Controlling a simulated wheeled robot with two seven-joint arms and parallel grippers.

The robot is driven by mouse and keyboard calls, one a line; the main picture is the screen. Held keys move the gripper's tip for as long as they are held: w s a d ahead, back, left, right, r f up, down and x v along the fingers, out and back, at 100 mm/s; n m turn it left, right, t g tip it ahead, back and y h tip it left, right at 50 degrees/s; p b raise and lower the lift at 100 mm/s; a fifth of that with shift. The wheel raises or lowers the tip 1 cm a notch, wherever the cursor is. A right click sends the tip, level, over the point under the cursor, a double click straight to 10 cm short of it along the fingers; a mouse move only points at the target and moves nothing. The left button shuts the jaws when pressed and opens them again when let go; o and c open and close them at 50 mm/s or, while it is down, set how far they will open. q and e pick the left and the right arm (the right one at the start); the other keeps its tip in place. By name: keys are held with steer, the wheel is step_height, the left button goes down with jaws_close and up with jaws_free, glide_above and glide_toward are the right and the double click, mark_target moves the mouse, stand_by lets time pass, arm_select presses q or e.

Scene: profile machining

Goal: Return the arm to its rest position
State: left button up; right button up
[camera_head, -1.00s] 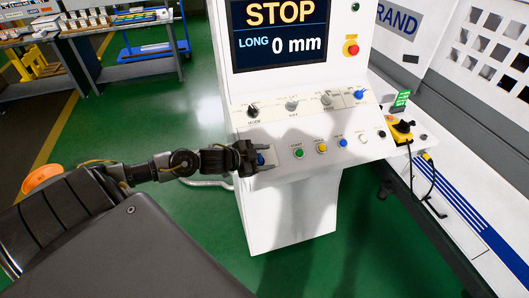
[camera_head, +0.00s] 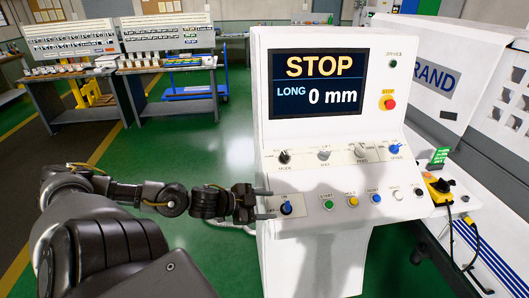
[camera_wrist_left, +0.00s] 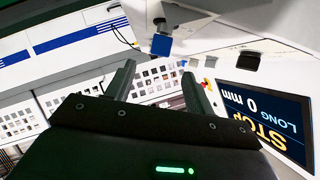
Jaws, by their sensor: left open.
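My left gripper (camera_head: 262,203) is at the left end of the white control console's sloped panel (camera_head: 300,170) in the head view. Its two fingers are apart, with a blue knob (camera_head: 286,208) marked ON and OFF just beyond their tips. In the left wrist view the open fingers of my left gripper (camera_wrist_left: 156,88) have nothing between them, and a blue knob (camera_wrist_left: 161,44) shows beyond them. The console screen (camera_head: 318,82) reads STOP and LONG 0 mm. My right gripper is not in view.
A row of buttons, including a green START button (camera_head: 328,204), lies right of the knob. A red stop button (camera_head: 389,103) sits beside the screen. A white machine (camera_head: 450,70) stands at the right. Workbenches (camera_head: 170,80) stand at the back left, with clear green floor (camera_head: 200,140) before them.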

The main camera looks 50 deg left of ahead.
arm_select(q)
steer(key=shift+s+a+r, duration=0.1)
steer(key=shift+s, duration=0.2)
stand_by(0.5)
